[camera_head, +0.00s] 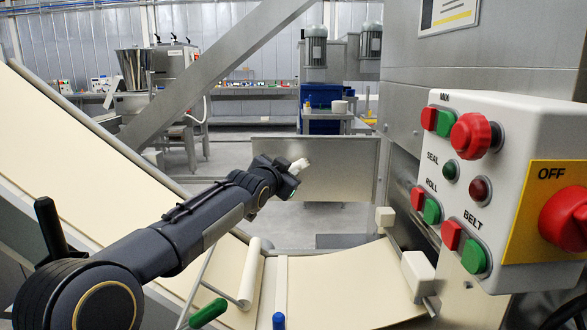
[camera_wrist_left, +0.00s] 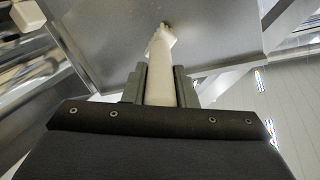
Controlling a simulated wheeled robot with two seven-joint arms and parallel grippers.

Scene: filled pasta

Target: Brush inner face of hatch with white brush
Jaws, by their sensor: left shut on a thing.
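The hatch (camera_head: 345,170) is a grey metal panel standing open in the middle of the head view. Its face fills the top of the left wrist view (camera_wrist_left: 110,50). My left gripper (camera_head: 290,172) is in front of the hatch, towards its left part. It is shut on the white brush (camera_head: 300,164). In the left wrist view the brush (camera_wrist_left: 160,75) stands between the two fingers (camera_wrist_left: 160,86), its head end at or very near the hatch face. I cannot tell for sure whether it touches. My right gripper is not in view.
A control box (camera_head: 500,165) with red and green buttons and a red OFF knob stands close on the right. Cream dough sheet (camera_head: 335,285) runs below, with a white roller (camera_head: 250,272) on it. A slanted metal beam (camera_head: 215,75) crosses behind my left arm.

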